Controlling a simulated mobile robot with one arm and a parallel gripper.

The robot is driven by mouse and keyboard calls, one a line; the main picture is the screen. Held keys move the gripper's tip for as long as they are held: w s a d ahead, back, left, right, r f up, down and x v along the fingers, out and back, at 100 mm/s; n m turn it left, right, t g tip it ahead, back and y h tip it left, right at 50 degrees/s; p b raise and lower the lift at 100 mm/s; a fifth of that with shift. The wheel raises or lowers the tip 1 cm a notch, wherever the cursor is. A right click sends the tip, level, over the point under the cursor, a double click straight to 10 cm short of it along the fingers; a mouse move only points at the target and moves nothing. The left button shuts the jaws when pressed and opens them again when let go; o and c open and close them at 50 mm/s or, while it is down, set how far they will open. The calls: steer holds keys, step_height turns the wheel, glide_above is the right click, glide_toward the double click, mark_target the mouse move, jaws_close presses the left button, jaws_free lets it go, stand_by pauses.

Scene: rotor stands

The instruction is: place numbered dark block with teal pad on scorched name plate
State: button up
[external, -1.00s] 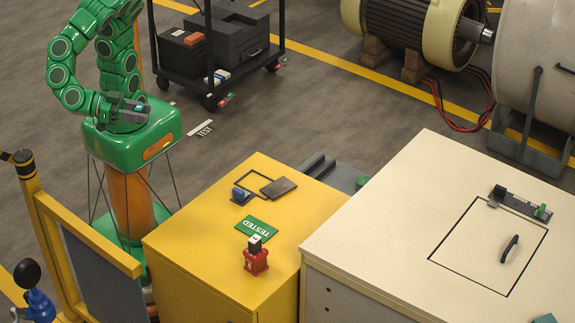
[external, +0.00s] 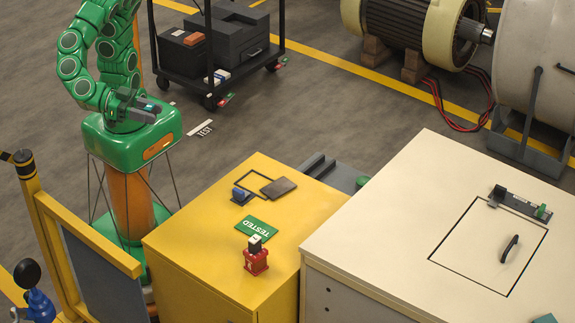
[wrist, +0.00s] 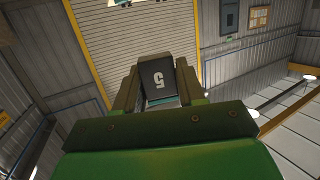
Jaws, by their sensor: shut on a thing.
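My gripper (wrist: 157,88) is shut on a dark block (wrist: 158,78) with a white number 5 on its face. In the external view my gripper (external: 140,106) is above the green top of my base, and the held block shows a teal patch (external: 150,107). A dark brownish plate (external: 279,187), which looks like the scorched name plate, lies flat on the yellow cabinet to the right, partly over a black outlined square. The gripper is well away from it. I cannot read any lettering on the plate.
The yellow cabinet (external: 190,243) also bears a blue item (external: 239,194), a green TESTED card (external: 257,227) and a red stand (external: 256,261). A cream cabinet (external: 400,200) stands at right. A yellow rail (external: 85,230) is at left. A black cart (external: 215,60) stands behind.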

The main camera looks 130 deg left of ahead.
steer(key=w+m+t+h, duration=0.1)
steer(key=w+m+h, duration=0.5)
steer(key=w, duration=1.2)
steer(key=h, duration=0.3)
steer(key=shift+a+f+m, duration=0.15)
steer(key=shift+m, duration=0.25)
steer(key=shift+w+a+r+m+h, duration=0.15)
steer(key=shift+w+a+m+h, duration=0.2)
steer(key=shift+w+h, duration=0.2)
steer(key=shift+w+a+r+m+h, duration=0.15)
steer(key=shift+w+a+m+h, duration=0.1)
steer(key=shift+w+m+h, duration=0.25)
steer(key=shift+w+a+r, duration=0.1)
steer(key=shift+a, duration=0.1)
steer(key=shift+w+a+m+h, duration=0.2)
steer(key=shift+a+m+h, duration=0.1)
steer(key=shift+h, duration=0.15)
steer(key=shift+a, duration=0.1)
steer(key=shift+w+a+r+m+g+h, duration=0.3)
steer(key=shift+w+a+m+g+h, duration=0.15)
steer(key=shift+a+h, duration=0.2)
steer(key=shift+r, duration=0.1)
